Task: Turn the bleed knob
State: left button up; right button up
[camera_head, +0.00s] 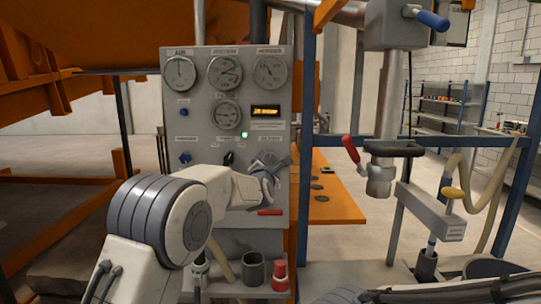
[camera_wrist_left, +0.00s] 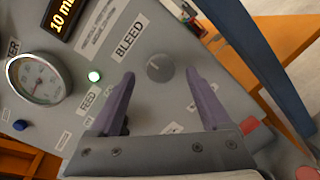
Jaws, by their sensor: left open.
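The bleed knob (camera_wrist_left: 159,67) is a round grey knob beside the BLEED label (camera_wrist_left: 129,35) on the grey control panel (camera_head: 176,118). In the wrist view it sits between the tips of my left gripper (camera_wrist_left: 160,76), with a gap on each side. The gripper is open, and I see no contact with the knob. In the head view my left gripper (camera_head: 272,167) is at the lower right of the panel and largely hides the knob. My right gripper is not in view.
Gauges (camera_head: 225,72), a lit display (camera_head: 265,111), a green light (camera_head: 244,134) and a blue knob (camera_head: 185,158) share the panel. A red-handled valve pipe (camera_head: 379,178) and blue frame stand to the right. Dark cups (camera_head: 252,268) are below.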

aim_at(270, 158)
pick_arm(q)
jog(key=shift+w+d+p, duration=0.15)
jog(key=shift+w+p, duration=0.3)
jog(key=shift+w, duration=0.9)
grip_shut()
jog(key=shift+m, duration=0.3)
